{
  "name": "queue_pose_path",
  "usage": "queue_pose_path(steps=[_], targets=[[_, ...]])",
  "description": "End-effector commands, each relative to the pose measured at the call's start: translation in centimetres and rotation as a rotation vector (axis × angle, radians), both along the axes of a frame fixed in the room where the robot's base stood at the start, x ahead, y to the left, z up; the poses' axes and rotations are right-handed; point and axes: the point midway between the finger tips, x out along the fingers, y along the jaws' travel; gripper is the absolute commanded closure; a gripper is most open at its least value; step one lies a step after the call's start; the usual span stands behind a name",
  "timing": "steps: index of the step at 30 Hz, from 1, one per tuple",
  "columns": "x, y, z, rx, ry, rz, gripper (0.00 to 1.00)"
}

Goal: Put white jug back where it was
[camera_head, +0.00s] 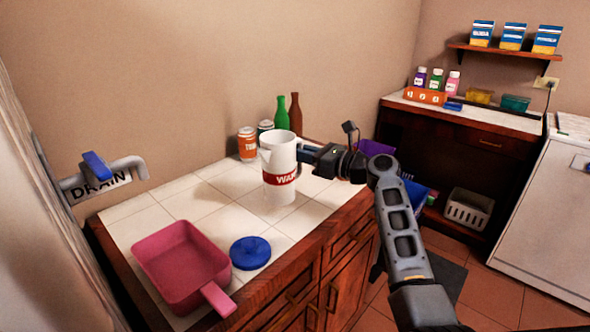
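The white jug (279,160) stands upright at the middle of the white-tiled counter (140,222). It has a red label band with white letters and an open top. I cannot tell whether its base touches the tiles. My gripper (303,151) reaches in from the right at the jug's right side, level with its upper half. The fingertips meet or overlap the jug's handle side. The handle and the gap between the fingers are too small and hidden to show whether they are closed on it.
A pink pan (181,262) and a blue lid (250,252) lie on the counter's near left. An orange can (247,144), another can (265,127), a green bottle (281,113) and a brown bottle (295,114) stand behind the jug. Bare tiles lie left of the jug.

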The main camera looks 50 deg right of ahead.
Motion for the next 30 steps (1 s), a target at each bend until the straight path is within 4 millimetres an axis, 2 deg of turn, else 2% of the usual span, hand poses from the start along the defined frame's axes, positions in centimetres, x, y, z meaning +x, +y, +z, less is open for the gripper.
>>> queue_pose_path(steps=[5,12,15,27,28,30], targets=[[1.0,0.8,-0.8,0.001,0.000,0.000,1.00],[1.0,0.8,-3.9,0.003,0.002,0.000,1.00],[0.9,0.8,-4.6,0.001,0.000,-0.001,1.00],[1.0,0.8,-5.1,0.000,-0.001,0.000,1.00],[1.0,0.8,-5.0,0.000,0.000,0.000,0.79],[1.0,0.8,-5.0,0.000,0.000,0.000,0.72]])
